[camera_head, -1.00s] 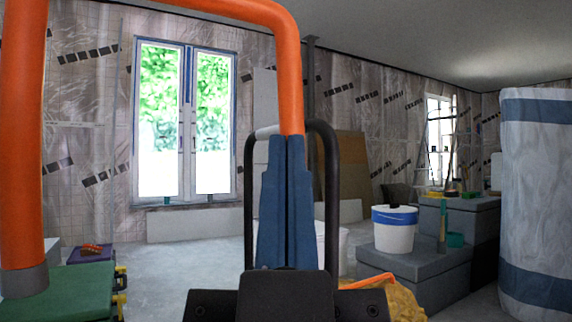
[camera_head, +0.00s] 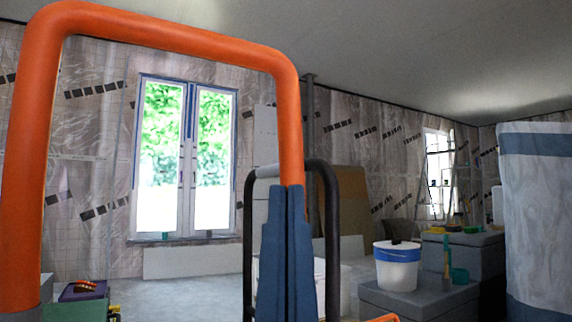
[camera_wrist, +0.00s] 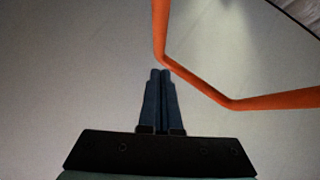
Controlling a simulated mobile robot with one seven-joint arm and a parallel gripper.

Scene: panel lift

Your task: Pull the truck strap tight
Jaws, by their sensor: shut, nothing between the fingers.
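A thick orange tube frame (camera_head: 170,33) arches across the head view, with one leg at the left and one coming down at the centre. It also shows in the wrist view (camera_wrist: 200,84), bending just beyond the fingertips. My gripper (camera_head: 285,190) has its two blue fingers pressed together, pointing up, with nothing between them. In the wrist view the fingers (camera_wrist: 160,74) are side by side. They overlap the orange centre leg in the head view; I cannot tell if they touch it. No strap can be made out in either view.
A black tube loop (camera_head: 331,225) stands behind my fingers. A white bucket (camera_head: 397,272) with a blue band rests on grey blocks (camera_head: 420,300) at the right. A large wrapped roll (camera_head: 537,230) is at the far right. Open floor (camera_head: 195,285) lies toward the window.

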